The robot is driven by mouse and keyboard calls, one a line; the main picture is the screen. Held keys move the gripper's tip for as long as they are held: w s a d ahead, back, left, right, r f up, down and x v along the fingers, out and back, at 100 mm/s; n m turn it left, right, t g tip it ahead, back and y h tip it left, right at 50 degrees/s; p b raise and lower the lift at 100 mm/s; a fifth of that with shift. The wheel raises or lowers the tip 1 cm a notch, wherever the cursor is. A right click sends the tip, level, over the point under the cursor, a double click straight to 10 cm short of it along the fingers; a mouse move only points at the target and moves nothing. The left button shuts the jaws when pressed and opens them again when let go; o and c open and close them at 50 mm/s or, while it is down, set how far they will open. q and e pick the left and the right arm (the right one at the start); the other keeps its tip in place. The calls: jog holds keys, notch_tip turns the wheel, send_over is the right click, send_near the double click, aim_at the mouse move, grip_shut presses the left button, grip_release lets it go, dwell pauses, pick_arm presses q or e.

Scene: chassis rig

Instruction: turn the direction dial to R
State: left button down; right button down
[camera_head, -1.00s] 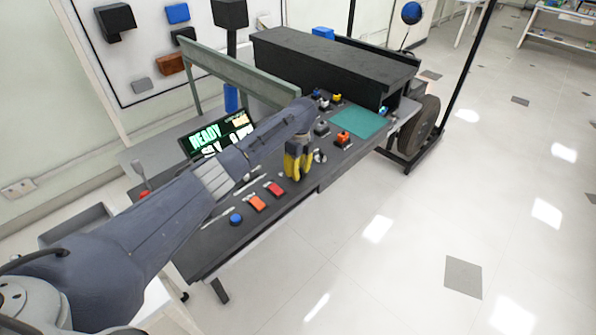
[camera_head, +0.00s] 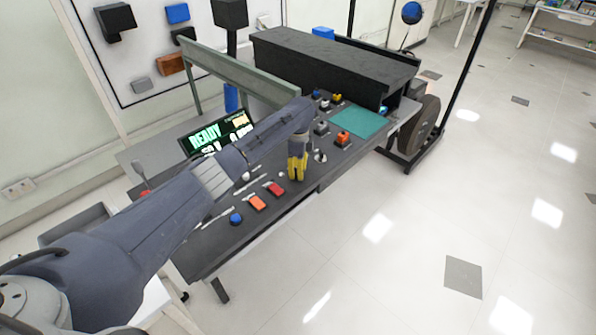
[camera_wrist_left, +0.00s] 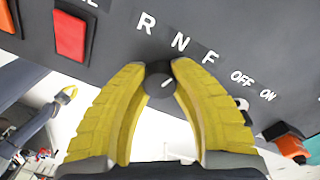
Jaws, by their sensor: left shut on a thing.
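The direction dial (camera_wrist_left: 160,82) is a dark round knob with a pale line, below the white letters R (camera_wrist_left: 146,22), N (camera_wrist_left: 180,42) and F (camera_wrist_left: 210,57) in the left wrist view. The line slants up to the right, on the N–F side, away from R. My left gripper (camera_head: 297,178) points down at the console. In the left wrist view its yellow fingers (camera_wrist_left: 160,72) are shut on the dial, one on each side. In the head view the gripper hides the dial. What looks like my right gripper (camera_wrist_left: 66,95) shows small at the left wrist view's edge.
A red switch (camera_head: 276,188), an orange switch (camera_head: 257,202) and a blue button (camera_head: 236,219) lie left of the gripper. An orange-topped control (camera_head: 343,139) and a teal mat (camera_head: 361,122) lie right. A READY screen (camera_head: 217,133) stands behind my arm.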

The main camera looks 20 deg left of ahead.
aim_at(296, 169)
pick_arm(q)
jog(key=n, duration=0.6)
jog(key=shift+a, duration=0.1)
jog(key=n, duration=0.6)
jog(key=shift+s+f+n+h, duration=0.1)
jog(key=shift+n+h, duration=0.2)
dwell(0.4)
jog(key=c, duration=0.9)
grip_release()
jog(key=shift+c, duration=0.2)
notch_tip(296, 169, up, 12)
jog(key=shift+a, duration=0.3)
